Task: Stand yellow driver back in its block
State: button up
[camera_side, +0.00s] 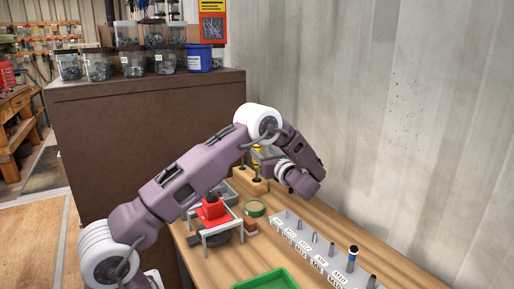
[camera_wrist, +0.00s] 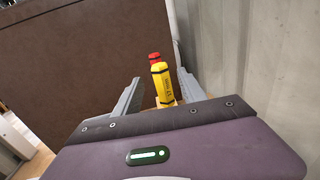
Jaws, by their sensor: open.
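The yellow driver (camera_wrist: 163,86) shows its yellow handle with dark bands in the wrist view, looking roughly upright. Its handle also shows in the side view (camera_side: 257,157), partly behind my arm. My gripper (camera_wrist: 160,77) is open, with one finger on each side of the handle; gaps show on both sides. A wooden block (camera_side: 248,184) stands on the bench below it, partly hidden. A red-topped handle (camera_wrist: 154,57) shows just behind the yellow one. The yellow driver's shaft and lower end are hidden, so I cannot tell whether it is seated in the block.
A grey labelled rack (camera_side: 318,255) with several upright pegs runs along the right of the bench. A red piece on a grey stand (camera_side: 212,212), a green ring (camera_side: 254,208) and a green tray (camera_side: 266,281) are nearby. A brown cabinet (camera_side: 150,130) and the wall (camera_side: 400,110) bound the space.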

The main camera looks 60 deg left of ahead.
jog(key=s+d+r+n+g+h, duration=0.1)
jog(key=s+d+r+n+h, duration=0.2)
jog(key=s+d+n, duration=0.35)
jog(key=s+d+r+n+g+h, duration=0.2)
jog(key=s+d+r+n+h, duration=0.15)
jog(key=s, duration=0.55)
jog(key=s+d+n+t+h, duration=0.3)
jog(key=s+d, duration=0.5)
jog(key=d, duration=0.3)
jog(key=s+d+n+t+h, duration=0.3)
jog(key=s+d+n+h, duration=0.3)
jog(key=d, duration=0.5)
jog(key=s+h, duration=0.2)
jog(key=s, duration=0.1)
jog(key=shift+s+d+r+n, duration=0.2)
jog(key=shift+d+r+n, duration=0.1)
jog(key=shift+r, duration=0.1)
